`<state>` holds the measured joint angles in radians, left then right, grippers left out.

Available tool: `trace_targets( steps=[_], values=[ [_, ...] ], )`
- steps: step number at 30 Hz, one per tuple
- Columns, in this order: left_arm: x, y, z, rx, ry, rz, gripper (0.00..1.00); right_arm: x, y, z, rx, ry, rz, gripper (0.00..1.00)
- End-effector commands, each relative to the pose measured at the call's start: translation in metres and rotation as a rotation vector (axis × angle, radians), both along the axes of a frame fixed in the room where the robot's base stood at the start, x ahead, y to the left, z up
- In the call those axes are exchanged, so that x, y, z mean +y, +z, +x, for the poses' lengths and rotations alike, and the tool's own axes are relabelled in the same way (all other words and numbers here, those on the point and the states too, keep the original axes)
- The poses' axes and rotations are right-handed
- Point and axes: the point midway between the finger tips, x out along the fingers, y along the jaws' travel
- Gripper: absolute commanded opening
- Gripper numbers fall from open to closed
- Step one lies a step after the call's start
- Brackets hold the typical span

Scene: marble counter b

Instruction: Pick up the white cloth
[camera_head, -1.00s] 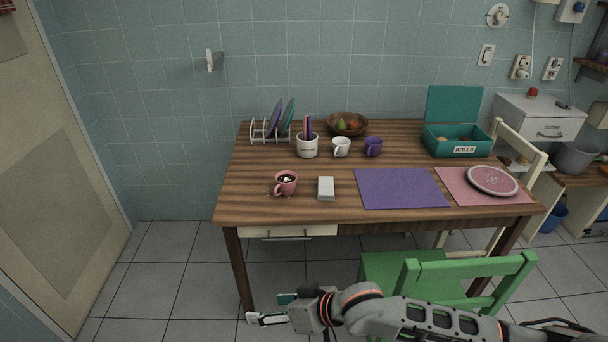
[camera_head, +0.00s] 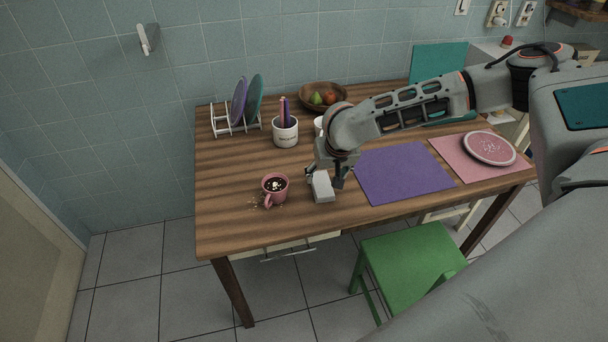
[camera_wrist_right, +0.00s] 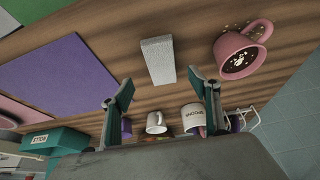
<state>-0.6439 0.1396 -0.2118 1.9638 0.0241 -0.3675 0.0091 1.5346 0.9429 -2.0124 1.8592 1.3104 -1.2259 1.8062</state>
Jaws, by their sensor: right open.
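The white cloth (camera_head: 322,188) is a folded, block-like white piece lying on the wooden table, right of the pink mug. In the right wrist view the cloth (camera_wrist_right: 158,60) lies just beyond the fingertips, about midway between them. My right gripper (camera_head: 327,175) is over the cloth, pointing down, its fingers apart on either side in the head view. In the wrist view the right gripper (camera_wrist_right: 168,88) is open with nothing between its fingers. Whether the fingers touch the cloth I cannot tell. My left gripper is in neither view.
A pink mug (camera_head: 275,189) with dark contents and scattered crumbs stands left of the cloth. A purple mat (camera_head: 403,172) lies to its right. A utensil pot (camera_head: 285,131) and a white mug (camera_wrist_right: 156,123) stand behind. A green chair (camera_head: 408,262) is at the front.

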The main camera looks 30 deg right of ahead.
Motion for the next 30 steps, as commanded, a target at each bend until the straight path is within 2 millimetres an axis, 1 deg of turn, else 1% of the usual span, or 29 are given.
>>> trace_targets(
  steps=[1,3,11,17,21,24,30],
  values=[
    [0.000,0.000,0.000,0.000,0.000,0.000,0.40,-0.005,0.001,0.001,0.000,-0.014,-0.004,0.61],
    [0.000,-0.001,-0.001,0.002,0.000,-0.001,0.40,-0.008,-0.002,0.001,0.002,-0.022,-0.006,0.61],
    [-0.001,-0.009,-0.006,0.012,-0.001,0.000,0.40,-0.008,-0.027,0.012,0.001,-0.020,-0.006,0.61],
    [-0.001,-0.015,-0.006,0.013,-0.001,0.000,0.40,-0.004,-0.052,0.023,0.001,-0.018,-0.007,0.61],
    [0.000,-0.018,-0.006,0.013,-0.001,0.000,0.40,-0.007,-0.067,0.029,0.001,-0.019,-0.005,0.61],
    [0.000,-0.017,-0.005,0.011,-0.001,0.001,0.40,-0.007,-0.070,0.030,0.001,-0.017,-0.005,0.61],
    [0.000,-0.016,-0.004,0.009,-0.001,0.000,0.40,-0.007,-0.070,0.030,0.000,-0.018,-0.004,0.61]
  ],
)
